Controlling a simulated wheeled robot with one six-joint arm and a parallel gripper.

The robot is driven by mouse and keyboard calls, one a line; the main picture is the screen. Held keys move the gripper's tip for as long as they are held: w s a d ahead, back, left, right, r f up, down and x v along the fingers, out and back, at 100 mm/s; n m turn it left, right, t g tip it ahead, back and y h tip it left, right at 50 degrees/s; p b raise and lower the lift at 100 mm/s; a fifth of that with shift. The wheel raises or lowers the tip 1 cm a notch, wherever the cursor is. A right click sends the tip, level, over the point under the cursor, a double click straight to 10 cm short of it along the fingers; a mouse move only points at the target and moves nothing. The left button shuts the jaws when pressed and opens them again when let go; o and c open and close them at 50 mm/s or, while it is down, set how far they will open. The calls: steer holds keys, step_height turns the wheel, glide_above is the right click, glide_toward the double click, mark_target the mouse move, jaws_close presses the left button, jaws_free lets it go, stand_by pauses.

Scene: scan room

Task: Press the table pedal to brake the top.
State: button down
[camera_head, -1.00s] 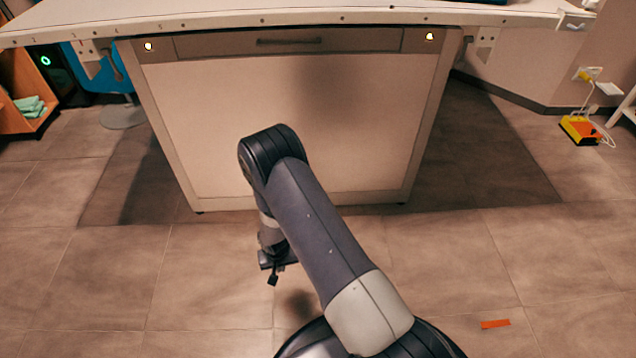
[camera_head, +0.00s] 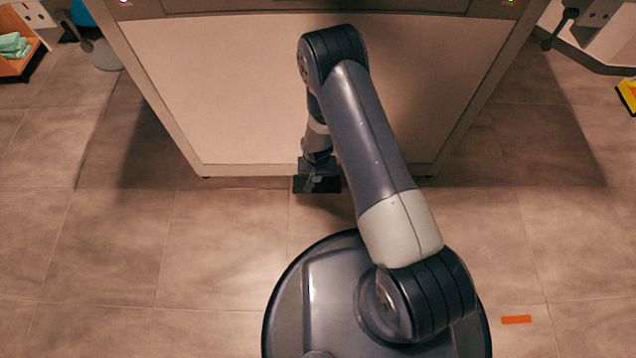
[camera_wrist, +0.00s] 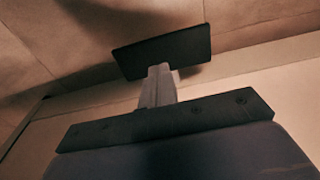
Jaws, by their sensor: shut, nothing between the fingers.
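The table pedal (camera_head: 317,187) is a flat dark plate at the foot of the table's pale base panel, partly covered by my arm in the head view. In the wrist view the pedal (camera_wrist: 190,44) is a black slab just beyond my fingertips. My gripper (camera_wrist: 160,76) is shut and empty, its fingers together and overlapping the near edge of the pedal in the picture. In the head view my gripper (camera_head: 316,178) is right above the pedal. I cannot tell whether the fingertips touch it.
The table base (camera_head: 250,90) stands close in front of my arm. An orange strip (camera_head: 516,320) lies on the floor at the right. A yellow device (camera_head: 628,93) is at the right edge. An orange shelf (camera_head: 25,65) with green cloths is at the far left.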

mark_target(317, 188)
steer(key=shift+w+f+b, duration=0.2)
steer(key=shift+f+b, duration=0.75)
steer(key=shift+f, duration=0.8)
steer(key=shift+w+f+b, duration=0.15)
steer(key=shift+f+b, duration=0.75)
steer(key=shift+f, duration=0.85)
steer(key=shift+f, duration=0.1)
